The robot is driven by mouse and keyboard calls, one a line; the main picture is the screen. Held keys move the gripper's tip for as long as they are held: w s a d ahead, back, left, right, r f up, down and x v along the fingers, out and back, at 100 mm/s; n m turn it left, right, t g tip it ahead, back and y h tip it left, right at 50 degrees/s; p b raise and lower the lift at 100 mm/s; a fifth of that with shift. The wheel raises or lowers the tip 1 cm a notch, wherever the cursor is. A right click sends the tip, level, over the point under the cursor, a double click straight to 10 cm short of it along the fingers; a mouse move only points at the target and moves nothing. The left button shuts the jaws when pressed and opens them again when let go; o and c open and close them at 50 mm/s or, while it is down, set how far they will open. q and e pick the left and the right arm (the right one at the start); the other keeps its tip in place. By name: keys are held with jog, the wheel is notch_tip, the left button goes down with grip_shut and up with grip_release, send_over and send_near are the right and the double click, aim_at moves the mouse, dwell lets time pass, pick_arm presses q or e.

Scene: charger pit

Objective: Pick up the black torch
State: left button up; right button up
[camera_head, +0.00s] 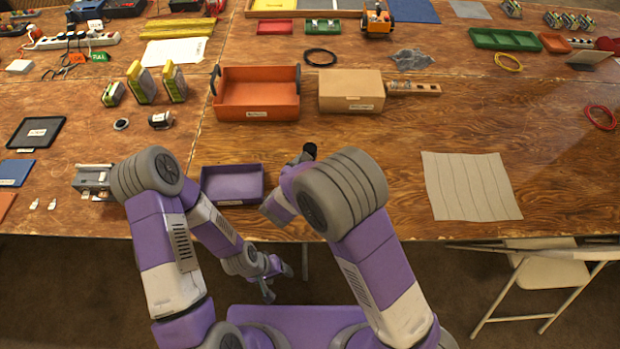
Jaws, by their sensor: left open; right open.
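A short black cylinder, which looks like the black torch (310,150), shows on the table just above my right arm's elbow. Its lower part is hidden by my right arm, so I cannot tell whether the gripper touches it. My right gripper (302,158) is close beside it, mostly hidden behind my own arm links. My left gripper (268,292) is open and empty, low in front of the table's near edge, well away from the black cylinder.
A purple tray (232,185) lies left of my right gripper. An orange bin (257,98) and a cardboard box (350,93) stand behind. A grey cloth (471,186) lies to the right, with bare table around it. A folding chair (548,276) stands at the lower right.

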jog(key=shift+w+d+f, duration=0.1)
jog(key=shift+w+f, duration=0.1)
jog(key=shift+w, duration=0.25)
grip_shut()
jog(key=shift+r, duration=0.15)
notch_tip(320, 180, up, 18)
jog(key=p, duration=0.5)
jog(key=shift+s, duration=0.1)
